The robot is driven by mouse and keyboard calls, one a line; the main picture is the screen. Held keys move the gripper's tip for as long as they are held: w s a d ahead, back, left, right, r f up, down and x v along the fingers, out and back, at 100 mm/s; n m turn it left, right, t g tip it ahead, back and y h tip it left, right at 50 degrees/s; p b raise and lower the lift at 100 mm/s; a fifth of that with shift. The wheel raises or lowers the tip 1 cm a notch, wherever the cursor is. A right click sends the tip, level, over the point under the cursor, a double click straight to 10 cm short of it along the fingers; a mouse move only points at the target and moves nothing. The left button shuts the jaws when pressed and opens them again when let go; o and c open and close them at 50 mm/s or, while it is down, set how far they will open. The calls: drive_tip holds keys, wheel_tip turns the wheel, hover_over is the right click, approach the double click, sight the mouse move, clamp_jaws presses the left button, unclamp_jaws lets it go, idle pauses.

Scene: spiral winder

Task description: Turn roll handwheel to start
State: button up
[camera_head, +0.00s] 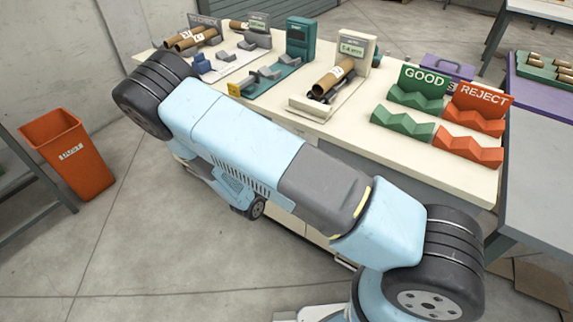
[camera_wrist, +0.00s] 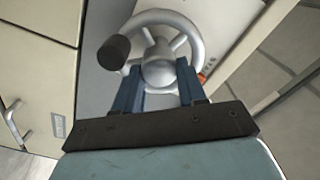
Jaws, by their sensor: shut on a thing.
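The roll handwheel (camera_wrist: 193,37) shows at the top of the wrist view. It is a silver-grey wheel with spokes, a round central hub and a dark knob (camera_wrist: 114,52) on its left side. My gripper (camera_wrist: 160,82) reaches up to it with two blue fingers, one on each side of the hub area, and is shut on the wheel. The exact contact is partly hidden by the fingers and the dark palm bar. The handwheel and my gripper are not visible in the head view.
In the head view, a bench (camera_head: 345,141) carries cardboard tubes (camera_head: 334,77), gauges, green GOOD racks (camera_head: 403,124) and red REJECT racks (camera_head: 468,148). An orange bin (camera_head: 80,165) stands at left. Grey floor is free around it. A cabinet handle (camera_wrist: 13,120) shows in the wrist view.

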drive_tip(key=shift+s+f, duration=0.15)
drive_tip(key=shift+f, duration=0.05)
drive_tip(key=o, duration=1.1)
drive_tip(key=shift+r, duration=0.1)
drive_tip(key=shift+c, duration=0.2)
drive_tip(key=v, duration=1.3)
drive_tip(key=shift+s+a, duration=0.2)
drive_tip(key=shift+a, duration=0.05)
